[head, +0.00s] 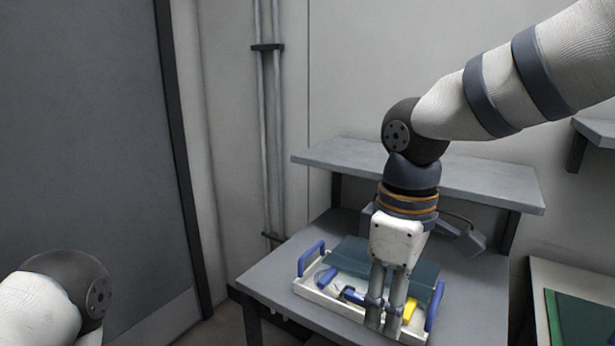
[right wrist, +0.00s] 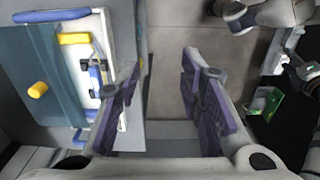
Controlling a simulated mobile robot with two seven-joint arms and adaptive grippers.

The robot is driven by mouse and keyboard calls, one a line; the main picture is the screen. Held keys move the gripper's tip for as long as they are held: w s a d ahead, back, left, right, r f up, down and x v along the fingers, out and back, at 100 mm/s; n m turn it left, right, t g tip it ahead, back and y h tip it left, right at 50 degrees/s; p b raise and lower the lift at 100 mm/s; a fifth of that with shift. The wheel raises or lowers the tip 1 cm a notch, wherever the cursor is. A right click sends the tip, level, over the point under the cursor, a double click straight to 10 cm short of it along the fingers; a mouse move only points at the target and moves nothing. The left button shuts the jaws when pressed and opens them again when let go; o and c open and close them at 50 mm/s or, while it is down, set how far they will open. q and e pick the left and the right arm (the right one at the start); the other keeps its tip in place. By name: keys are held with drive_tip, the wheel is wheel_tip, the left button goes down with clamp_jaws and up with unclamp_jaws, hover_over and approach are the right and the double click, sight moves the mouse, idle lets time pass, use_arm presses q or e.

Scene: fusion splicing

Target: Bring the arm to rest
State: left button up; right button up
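My right arm comes in from the right in the head view, with its elbow bent and its gripper (head: 382,322) pointing down in front of the white tray on the table. In the right wrist view the two purple-padded fingers of the right gripper (right wrist: 160,68) stand wide apart with nothing between them. The tray lies to the left of the fingers there. My left arm (head: 62,300) shows only as a rounded joint at the lower left of the head view; its gripper is out of the picture.
The white tray (head: 312,289) has blue handles and holds blue and yellow items (head: 409,311). A grey shelf (head: 470,182) rises behind the grey table (head: 462,318). A green board (head: 585,318) is at right. A green bin (right wrist: 265,103) stands low.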

drive_tip(key=s+f+m+g+y, duration=0.1)
drive_tip(key=s+f+m, duration=0.35)
drive_tip(key=f, duration=0.85)
drive_tip(key=s+f+m+g+y, duration=0.1)
drive_tip(key=s+f+m+y, duration=0.1)
drive_tip(key=s+f, duration=0.85)
use_arm(q)
drive_tip(key=shift+w, duration=0.2)
use_arm(e)
drive_tip(key=s+d+f+m+h, duration=0.1)
drive_tip(key=s+d+f+m, duration=0.1)
drive_tip(key=s+d+f, duration=0.2)
drive_tip(key=s+d+f+m+h, duration=0.2)
drive_tip(key=s+d+f, duration=0.3)
drive_tip(key=s, duration=0.6)
drive_tip(key=shift+s+d+f+m, duration=0.25)
drive_tip(key=shift+d+m, duration=0.3)
drive_tip(key=shift+d, duration=0.6)
drive_tip(key=shift+w, duration=0.1)
